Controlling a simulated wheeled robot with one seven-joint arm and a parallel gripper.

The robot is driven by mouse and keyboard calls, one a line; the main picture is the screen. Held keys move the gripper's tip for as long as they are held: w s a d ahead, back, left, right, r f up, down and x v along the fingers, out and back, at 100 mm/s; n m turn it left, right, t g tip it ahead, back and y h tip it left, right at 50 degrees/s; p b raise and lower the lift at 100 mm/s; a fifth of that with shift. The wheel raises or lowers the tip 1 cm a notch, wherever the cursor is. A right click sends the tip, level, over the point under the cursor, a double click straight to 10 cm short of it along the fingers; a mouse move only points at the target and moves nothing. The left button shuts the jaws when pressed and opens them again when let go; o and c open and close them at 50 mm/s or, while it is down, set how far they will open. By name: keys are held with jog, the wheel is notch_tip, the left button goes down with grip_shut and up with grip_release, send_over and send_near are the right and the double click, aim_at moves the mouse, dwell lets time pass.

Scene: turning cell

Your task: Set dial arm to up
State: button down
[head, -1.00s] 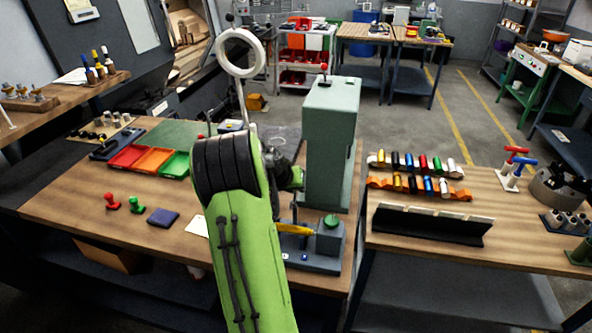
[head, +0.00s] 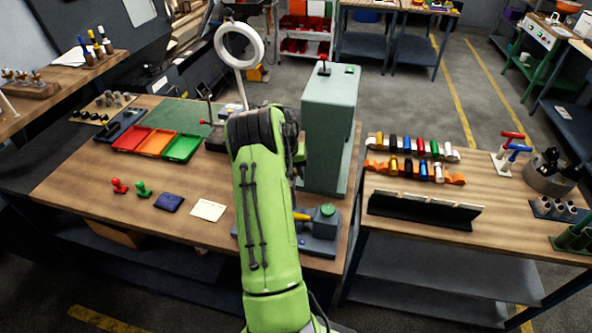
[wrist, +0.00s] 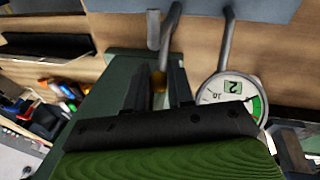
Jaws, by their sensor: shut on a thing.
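In the wrist view, the black fingers of my gripper (wrist: 160,84) are shut on the amber end of a grey rod. This rod, which looks like the dial arm (wrist: 170,35), runs up toward a blue-grey base (wrist: 205,9). A round white dial (wrist: 230,90) with a green band hangs on another grey rod just right of the fingers. In the head view my green arm covers my gripper. A blue-grey fixture (head: 322,244) with a green knob (head: 327,210) and a yellow piece (head: 301,216) shows partly behind my arm. The arm's exact angle is hard to tell.
A tall green cabinet (head: 329,135) stands close behind my arm. A white ring lamp (head: 221,43) rises behind it. Coloured trays (head: 157,143) and red and green stamps (head: 119,185) lie left. A black rack (head: 425,212) lies right.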

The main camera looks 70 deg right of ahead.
jog(key=c, duration=1)
grip_release()
jog(key=shift+c, duration=0.2)
jog(key=v, duration=1.5)
jog(key=shift+w+a+r+b, duration=0.15)
jog(key=shift+w+r+b, duration=0.05)
jog(key=shift+r+b, duration=0.1)
